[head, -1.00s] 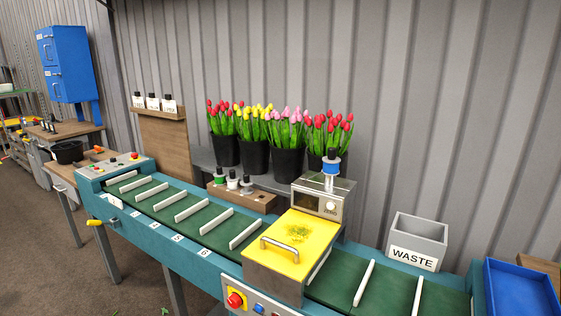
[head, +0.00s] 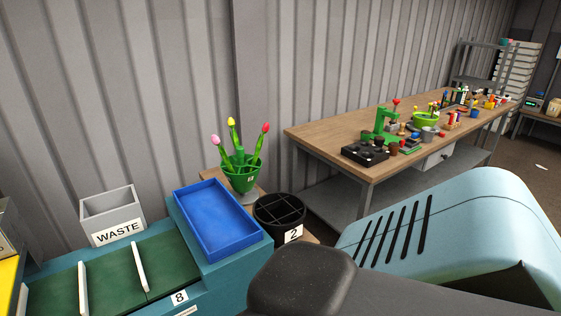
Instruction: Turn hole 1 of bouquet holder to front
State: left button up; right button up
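The green bouquet holder (head: 242,178) stands on a small wooden surface behind the blue tray, in the middle of the head view. Three tulips, one pink, one yellow and one red, stick up from it. A small pale mark shows on its front, too small to read surely. Its hole numbers cannot be made out. Neither of my grippers is in view.
A blue tray (head: 183,197) sits at the conveyor (head: 112,267) end. A grey WASTE box (head: 112,214) stands to its left. A black divided bucket (head: 259,222) marked 2 is right of the holder. A cluttered wooden workbench (head: 330,137) stands farther right.

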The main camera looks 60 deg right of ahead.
aim_at(243, 181)
jog(key=z, duration=1.6)
jog(key=i+l+z, duration=0.1)
jog(key=l, duration=0.3)
jog(key=i+l, duration=0.35)
jog(key=i+l+z, duration=0.15)
jog(key=l, duration=0.25)
jog(key=i, duration=0.05)
